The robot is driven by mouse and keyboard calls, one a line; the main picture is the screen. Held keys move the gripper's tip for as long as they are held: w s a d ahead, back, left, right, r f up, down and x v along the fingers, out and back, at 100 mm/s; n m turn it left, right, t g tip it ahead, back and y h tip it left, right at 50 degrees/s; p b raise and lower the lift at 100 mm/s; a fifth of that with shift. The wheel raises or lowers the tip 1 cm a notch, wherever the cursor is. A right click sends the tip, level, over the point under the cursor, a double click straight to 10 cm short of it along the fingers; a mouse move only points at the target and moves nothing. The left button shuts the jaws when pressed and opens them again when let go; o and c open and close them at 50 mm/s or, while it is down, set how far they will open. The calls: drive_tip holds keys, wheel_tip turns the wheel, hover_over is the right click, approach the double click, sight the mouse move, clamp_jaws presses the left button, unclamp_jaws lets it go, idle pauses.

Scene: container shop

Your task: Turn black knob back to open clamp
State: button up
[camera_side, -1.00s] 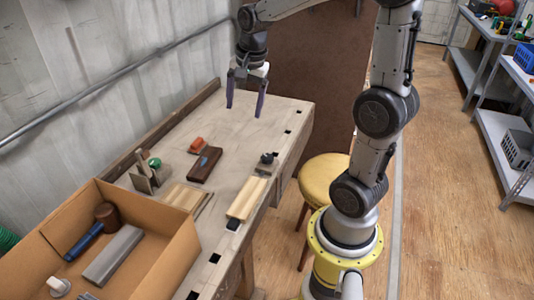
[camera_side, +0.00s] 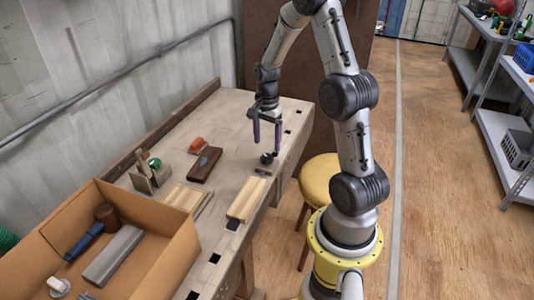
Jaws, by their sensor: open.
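The black knob (camera_side: 267,158) of the clamp sits on the right part of the workbench, near its front edge. A small dark clamp part (camera_side: 262,172) shows just in front of it, by the end of a pale wooden board (camera_side: 247,199). My gripper (camera_side: 266,146) points down with its two dark fingers apart, just above and behind the knob. The fingers hold nothing. Whether a fingertip touches the knob cannot be told from this view.
A dark wooden block (camera_side: 204,164), an orange-red object (camera_side: 197,145) and a wooden holder (camera_side: 150,175) with a green item stand left on the workbench (camera_side: 225,130). A cardboard box (camera_side: 165,262) with tools fills the near left. A yellow stool (camera_side: 318,178) stands right of the bench.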

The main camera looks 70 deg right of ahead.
sight(267, 157)
drive_tip(key=shift+f, duration=2.75)
drive_tip(key=shift+c, duration=0.3)
clamp_jaws()
